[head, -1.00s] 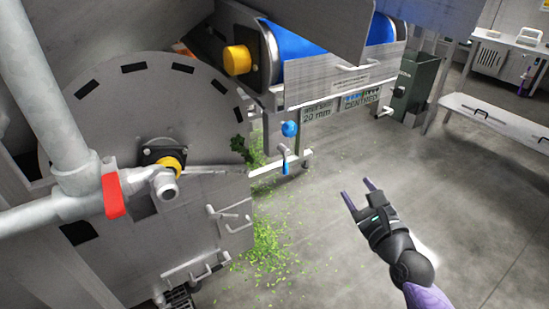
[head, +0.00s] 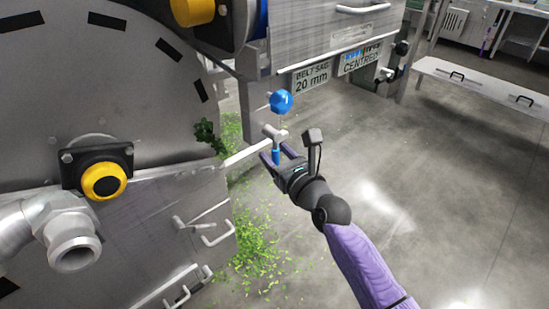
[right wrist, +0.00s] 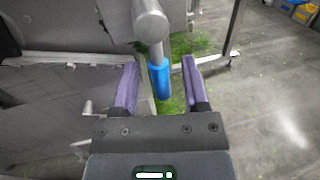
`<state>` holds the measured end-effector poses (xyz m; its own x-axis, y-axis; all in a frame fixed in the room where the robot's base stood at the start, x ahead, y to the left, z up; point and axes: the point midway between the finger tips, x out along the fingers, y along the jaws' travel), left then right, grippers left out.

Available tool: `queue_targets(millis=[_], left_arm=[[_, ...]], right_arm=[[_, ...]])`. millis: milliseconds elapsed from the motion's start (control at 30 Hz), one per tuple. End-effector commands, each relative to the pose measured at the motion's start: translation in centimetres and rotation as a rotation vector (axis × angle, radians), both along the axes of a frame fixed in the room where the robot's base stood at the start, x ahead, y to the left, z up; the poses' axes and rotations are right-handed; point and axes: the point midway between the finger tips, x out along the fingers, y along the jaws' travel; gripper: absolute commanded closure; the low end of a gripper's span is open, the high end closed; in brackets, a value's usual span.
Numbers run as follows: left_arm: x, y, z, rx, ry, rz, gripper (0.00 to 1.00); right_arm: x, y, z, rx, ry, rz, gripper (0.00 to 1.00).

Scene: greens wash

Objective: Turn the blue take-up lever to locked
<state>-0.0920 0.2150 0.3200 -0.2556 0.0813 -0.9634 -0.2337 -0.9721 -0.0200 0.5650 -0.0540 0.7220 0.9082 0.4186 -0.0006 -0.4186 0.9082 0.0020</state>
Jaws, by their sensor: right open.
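The take-up lever is a grey metal pivot with a blue sleeve (head: 275,156) that hangs downward below the conveyor frame. In the right wrist view the blue sleeve (right wrist: 160,79) hangs from the rounded metal pivot, between my purple fingers. My right gripper (head: 275,157) is open around the lever in the head view; it also shows open in the right wrist view (right wrist: 160,88), with a gap visible on both sides of the sleeve. A blue round knob (head: 281,102) sits just above the lever. My left gripper is not in view.
A "BELT SAG 20 mm" sign (head: 311,77) and a "CENTRED" sign (head: 360,58) are on the frame. The grey drum machine (head: 70,150) with metal handles stands left. Green leaf scraps (head: 255,245) litter the floor. Open floor lies right, before a bench (head: 480,88).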

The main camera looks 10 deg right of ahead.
Motion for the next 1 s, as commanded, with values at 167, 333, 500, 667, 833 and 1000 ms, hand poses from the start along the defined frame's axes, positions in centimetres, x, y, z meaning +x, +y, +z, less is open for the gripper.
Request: queue_targets(millis=[167,333,500,667,833,1000], left_arm=[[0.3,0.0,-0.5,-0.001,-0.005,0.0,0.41],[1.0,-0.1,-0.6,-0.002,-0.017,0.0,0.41],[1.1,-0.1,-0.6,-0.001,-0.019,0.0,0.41],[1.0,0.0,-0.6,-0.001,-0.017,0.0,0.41],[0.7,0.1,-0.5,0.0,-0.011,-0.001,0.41],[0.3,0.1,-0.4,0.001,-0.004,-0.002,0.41]], right_arm=[[0.7,0.3,0.0,-0.001,0.0,0.0,0.42],[0.7,0.3,0.1,-0.001,0.0,0.0,0.42],[0.7,0.3,0.1,-0.001,0.0,0.0,0.78],[0.7,0.3,0.1,-0.001,0.0,0.0,1.0],[0.7,0.3,0.1,-0.001,0.0,0.0,1.0],[0.6,0.3,0.1,-0.001,0.0,0.0,1.0]])
